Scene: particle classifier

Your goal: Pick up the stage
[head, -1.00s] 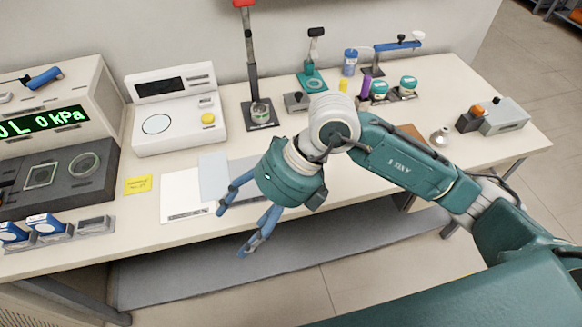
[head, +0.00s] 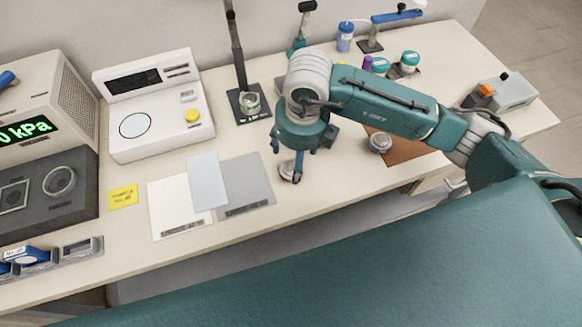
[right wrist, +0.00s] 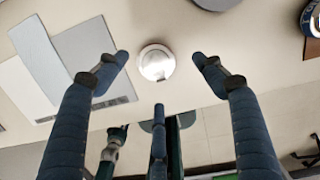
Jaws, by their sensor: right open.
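A small round silvery disc, which looks like the stage, lies on the worktable; in the head view (head: 287,173) it is partly hidden by my right gripper (head: 300,155). In the right wrist view the disc (right wrist: 156,62) shows whole, with a pale rim and a shiny centre. My right gripper points down over it with its blue fingers spread and empty. Two fingertips are to either side of the disc in that view, and the third finger is below it. The fingers look apart from the disc.
White, light blue and grey sheets (head: 258,181) lie left of the disc. A stand with a black base (head: 240,116) is behind. A brown mat (head: 408,152) with a round metal piece (head: 380,143) is to the right. The worktable's front edge is close to the disc.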

